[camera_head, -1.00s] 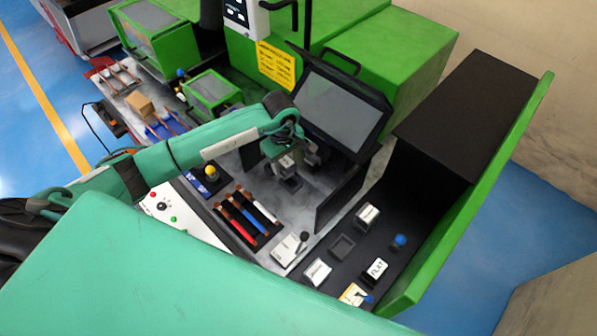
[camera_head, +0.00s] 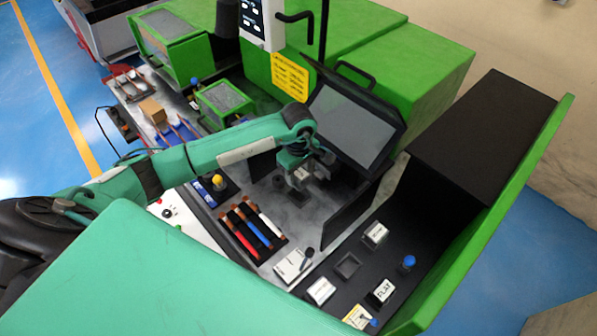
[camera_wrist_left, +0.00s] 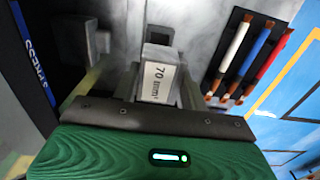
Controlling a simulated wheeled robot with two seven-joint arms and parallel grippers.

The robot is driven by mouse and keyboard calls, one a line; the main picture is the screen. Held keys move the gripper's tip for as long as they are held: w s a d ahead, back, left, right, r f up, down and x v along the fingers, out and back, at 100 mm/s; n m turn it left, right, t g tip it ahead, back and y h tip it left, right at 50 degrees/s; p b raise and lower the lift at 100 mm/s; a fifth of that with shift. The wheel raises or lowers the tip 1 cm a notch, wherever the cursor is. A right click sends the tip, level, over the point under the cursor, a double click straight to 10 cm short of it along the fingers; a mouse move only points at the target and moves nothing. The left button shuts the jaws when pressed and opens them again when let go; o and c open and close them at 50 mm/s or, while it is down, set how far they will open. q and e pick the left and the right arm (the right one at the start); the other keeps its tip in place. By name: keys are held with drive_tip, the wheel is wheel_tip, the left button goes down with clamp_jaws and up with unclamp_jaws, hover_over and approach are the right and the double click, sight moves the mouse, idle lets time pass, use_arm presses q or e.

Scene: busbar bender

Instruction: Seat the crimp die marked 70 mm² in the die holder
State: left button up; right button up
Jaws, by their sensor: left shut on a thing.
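My left gripper (camera_head: 309,181) is shut on a pale grey die, held above the grey work surface in front of the screen. In the left wrist view the die (camera_wrist_left: 158,75) sits between the fingers, its white label reading 70 mm². A dark square fitting (camera_head: 297,197), which looks like the die holder, is on the surface just below the gripper. In the wrist view a dark-edged opening shows just beyond the die. The die looks apart from the fitting, but the exact gap cannot be told. My right gripper is not in view.
A black shelf with an empty square recess (camera_head: 347,265) holds labelled blocks, one marked FLAT (camera_head: 382,291). A rack of red, blue and white handled tools (camera_head: 252,227) lies left of it. The tilted screen (camera_head: 352,123) and a dark upright panel (camera_head: 352,215) stand close to the gripper.

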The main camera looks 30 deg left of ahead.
use_arm(q)
wheel_tip(320, 180, down, 4)
drive_tip(key=b, duration=0.3)
drive_tip(key=shift+r, duration=0.15)
drive_tip(key=shift+f, duration=0.35)
drive_tip(key=shift+b, duration=0.3)
drive_tip(key=shift+b, duration=0.4)
idle(0.4)
drive_tip(key=shift+b, duration=0.35)
idle(0.5)
